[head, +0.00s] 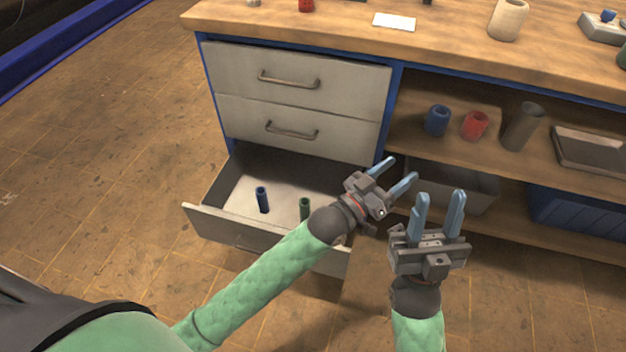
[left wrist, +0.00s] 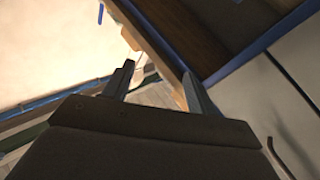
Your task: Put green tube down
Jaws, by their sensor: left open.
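A green tube (head: 305,208) stands upright in the open bottom drawer (head: 232,229) in the head view, with its lower part hidden. A blue tube (head: 262,200) stands in the drawer to its left. My left gripper (head: 402,169) is open and empty, to the right of the drawer and apart from the tube. Its spread fingers also show in the left wrist view (left wrist: 158,70), with nothing between them. My right gripper (head: 440,194) is open and empty, to the right of and below the left one.
A workbench (head: 330,31) with two closed drawers above the open one stands ahead. Its shelf holds a blue cup (head: 437,120), a red cup (head: 475,125) and a grey cylinder (head: 522,127). A grey bin (head: 462,189) and a blue crate (head: 580,212) sit below. The floor at left is clear.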

